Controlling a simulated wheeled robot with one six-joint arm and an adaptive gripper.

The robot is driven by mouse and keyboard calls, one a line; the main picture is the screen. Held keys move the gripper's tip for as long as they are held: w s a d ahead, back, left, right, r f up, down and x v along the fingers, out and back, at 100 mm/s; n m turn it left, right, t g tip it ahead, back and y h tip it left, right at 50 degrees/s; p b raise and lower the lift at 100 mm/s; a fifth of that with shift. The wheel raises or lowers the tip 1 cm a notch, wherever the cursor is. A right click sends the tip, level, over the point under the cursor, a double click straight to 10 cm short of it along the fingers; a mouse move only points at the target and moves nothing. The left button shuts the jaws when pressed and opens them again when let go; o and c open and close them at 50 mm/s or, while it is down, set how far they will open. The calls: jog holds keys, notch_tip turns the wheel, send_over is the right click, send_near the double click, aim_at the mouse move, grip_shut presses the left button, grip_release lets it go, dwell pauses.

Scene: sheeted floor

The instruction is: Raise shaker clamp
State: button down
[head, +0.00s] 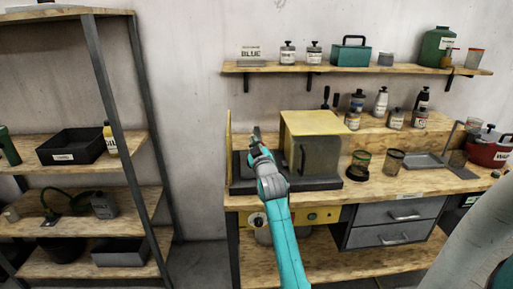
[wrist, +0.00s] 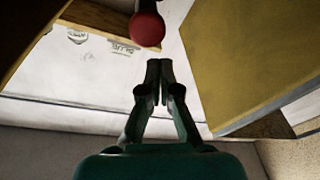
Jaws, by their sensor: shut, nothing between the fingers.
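The shaker stands on the wooden bench, with a yellow box (head: 315,124) on its right, a thin yellow upright panel (head: 229,135) on its left and a dark base. In the wrist view a red ball knob (wrist: 147,28) on a dark stem, which looks like the clamp's handle, is just beyond my fingertips, slightly left. In the head view I cannot make out the knob. My gripper (head: 257,132) is between the panel and the box. In the wrist view my gripper (wrist: 160,65) is shut and empty, with a visible gap to the knob.
The yellow box is close on my gripper's right. A wall shelf (head: 350,70) with bottles and a green case is above. Glass jars (head: 392,160) and a grey tray (head: 425,160) stand right on the bench. A shelving rack (head: 75,145) stands at the left.

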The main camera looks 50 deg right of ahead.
jog(key=f+v, duration=0.1)
jog(key=v, duration=0.8)
jog(key=shift+a+f, duration=0.25)
jog(key=shift+f, duration=0.05)
jog(key=shift+w, duration=0.15)
jog(key=s+a+f+t+y, duration=0.1)
jog(key=s+a+f+y, duration=0.1)
jog(key=s+a+f, duration=0.5)
jog(key=s+a+f+n+y, duration=0.1)
jog(key=a+f+y, duration=0.1)
jog(key=a+f, duration=0.6)
jog(key=s+a+f+t+y, duration=0.15)
jog(key=s+a+f, duration=0.25)
jog(key=a, duration=0.7)
jog(key=s+a+f+n+g+y, duration=0.1)
jog(key=s+a+f+y, duration=0.25)
jog(key=s+a, duration=0.75)
jog(key=s+a+r+y, duration=0.1)
jog(key=s+a+y, duration=0.1)
jog(key=s, duration=0.6)
jog(key=s+a+r+g+y, duration=0.1)
jog(key=s+a+r, duration=0.1)
jog(key=s, duration=0.6)
jog(key=shift+a+r+n+y, duration=0.3)
jog(key=shift+a+n+y, duration=0.05)
jog(key=shift+n+y, duration=0.05)
